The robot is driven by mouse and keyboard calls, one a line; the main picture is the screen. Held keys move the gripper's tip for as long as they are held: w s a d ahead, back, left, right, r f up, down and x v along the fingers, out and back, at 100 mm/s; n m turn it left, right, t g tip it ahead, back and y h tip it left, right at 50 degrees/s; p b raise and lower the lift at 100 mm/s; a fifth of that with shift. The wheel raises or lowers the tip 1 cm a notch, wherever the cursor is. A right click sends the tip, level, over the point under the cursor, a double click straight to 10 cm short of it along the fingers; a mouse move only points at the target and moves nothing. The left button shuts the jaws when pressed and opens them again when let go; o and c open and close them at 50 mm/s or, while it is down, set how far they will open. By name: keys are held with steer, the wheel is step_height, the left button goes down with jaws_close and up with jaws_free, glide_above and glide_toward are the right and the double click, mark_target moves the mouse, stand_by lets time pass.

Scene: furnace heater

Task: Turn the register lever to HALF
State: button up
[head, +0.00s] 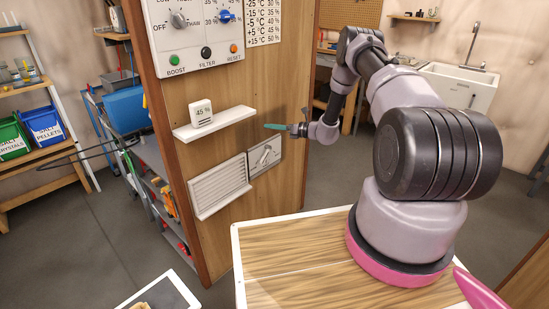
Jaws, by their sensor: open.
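The register lever (264,155) is a small light handle on a grey plate (276,150), low on the wooden panel, to the right of the white louvred register (219,187). The lever slants in the picture, its upper end to the right. The markings on its plate are too small to read. My gripper (274,126) reaches in from the right with its green tip pointing left. It is open and shows just above the lever plate in the picture. I see nothing held in it, and I cannot tell its exact distance from the panel.
A white shelf (216,123) with a small display reading 45 % (201,113) juts out above the register. A control panel (200,35) with knobs and buttons is higher up. A wood-topped surface (290,260) stands below. Open floor lies behind the panel at right.

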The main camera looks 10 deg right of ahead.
mark_target(266, 156)
steer(key=s+d+f+m+t+h, duration=0.1)
steer(key=d+f+m+t+h, duration=0.2)
steer(key=f, duration=0.7)
steer(key=s+d+f+m+t+h, duration=0.1)
steer(key=s+d+f+m+t, duration=0.15)
steer(key=f+m, duration=0.45)
steer(key=shift+n, duration=0.8)
steer(key=f+x, duration=0.1)
steer(key=x, duration=0.6)
steer(key=f+x, duration=0.1)
steer(key=x, duration=0.3)
steer(key=shift+w+f, duration=0.1)
steer(key=shift+f, duration=0.2)
jaws_close()
